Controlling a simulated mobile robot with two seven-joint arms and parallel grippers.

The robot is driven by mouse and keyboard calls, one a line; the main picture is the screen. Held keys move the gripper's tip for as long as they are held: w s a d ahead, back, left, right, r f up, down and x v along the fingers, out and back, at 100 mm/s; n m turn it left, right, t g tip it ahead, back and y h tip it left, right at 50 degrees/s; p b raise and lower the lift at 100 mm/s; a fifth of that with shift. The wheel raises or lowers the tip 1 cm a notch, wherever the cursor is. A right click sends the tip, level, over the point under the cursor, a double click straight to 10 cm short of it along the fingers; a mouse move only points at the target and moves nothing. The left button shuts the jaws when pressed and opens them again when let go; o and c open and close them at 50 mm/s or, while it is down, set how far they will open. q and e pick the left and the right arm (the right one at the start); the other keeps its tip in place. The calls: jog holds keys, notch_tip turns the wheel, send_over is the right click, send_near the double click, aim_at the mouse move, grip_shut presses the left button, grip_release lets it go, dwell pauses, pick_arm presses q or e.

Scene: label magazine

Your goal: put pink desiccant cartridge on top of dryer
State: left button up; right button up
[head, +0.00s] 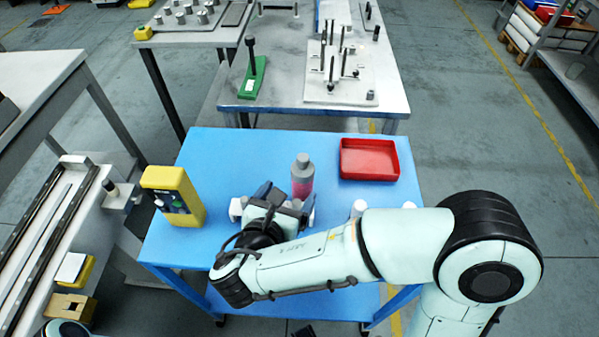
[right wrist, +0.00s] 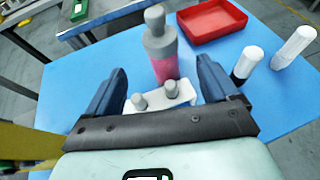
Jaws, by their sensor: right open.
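The pink desiccant cartridge (head: 302,181), with a grey cap and neck, stands upright on the blue table. It also shows in the right wrist view (right wrist: 164,65), ahead of and between the fingers. My right gripper (head: 284,200) is open and empty, just short of the cartridge; its fingers flank the space in front of it in the wrist view (right wrist: 161,70). A white block with two grey knobs (right wrist: 160,96) lies between the fingers and the cartridge. I cannot tell for certain which thing is the dryer. My left gripper is out of view.
A yellow box-shaped device (head: 172,194) stands at the table's left. A red tray (head: 369,159) sits at the back right. Two white-topped cylinders (right wrist: 246,63) stand right of the gripper, partly behind my arm. The blue table (head: 235,146) is clear at the back left.

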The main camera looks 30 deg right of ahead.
jog(key=x, duration=0.6)
jog(key=shift+s+d+f, duration=0.1)
jog(key=shift+d+f, duration=0.05)
jog(key=shift+b+x, duration=0.35)
jog(key=shift+x, duration=2.75)
jog(key=shift+c, duration=0.3)
jog(key=c, duration=1.3)
jog(key=shift+c, duration=0.2)
notch_tip(320, 180, up, 20)
jog(key=p, duration=0.4)
send_over(300, 180)
jog(key=w+d, duration=0.3)
jog(key=shift+a, duration=0.1)
